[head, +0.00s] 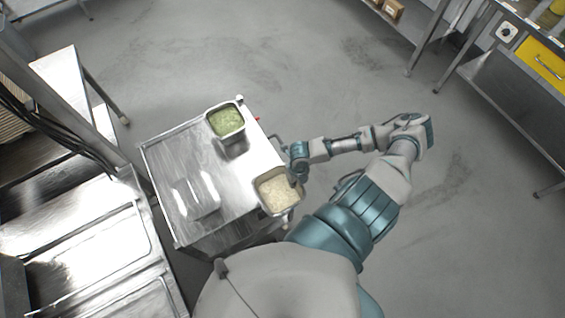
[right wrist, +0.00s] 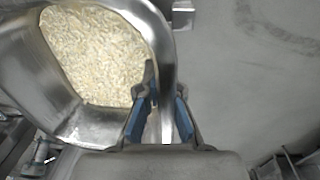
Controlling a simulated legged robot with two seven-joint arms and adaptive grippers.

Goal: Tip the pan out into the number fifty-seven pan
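A steel pan of pale rice (head: 262,200) is at the near right corner of the steel cart in the head view. Its rim (right wrist: 168,62) runs between the fingers of my right gripper (right wrist: 165,105) in the right wrist view, one finger inside the pan and one outside. My right gripper (head: 297,180) looks shut on this rim. I cannot tell whether the pan rests on the cart or hangs just above it. A second pan (head: 236,136), filled with green food, stands at the cart's far edge. No number fifty-seven is readable. My left gripper is out of view.
The cart top (head: 165,158) has a shiny metal shape (head: 197,194) on its left part, perhaps an empty pan. A steel counter (head: 80,245) stands to the left. Shelving with a yellow drawer (head: 543,66) is at the far right. Open floor lies between.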

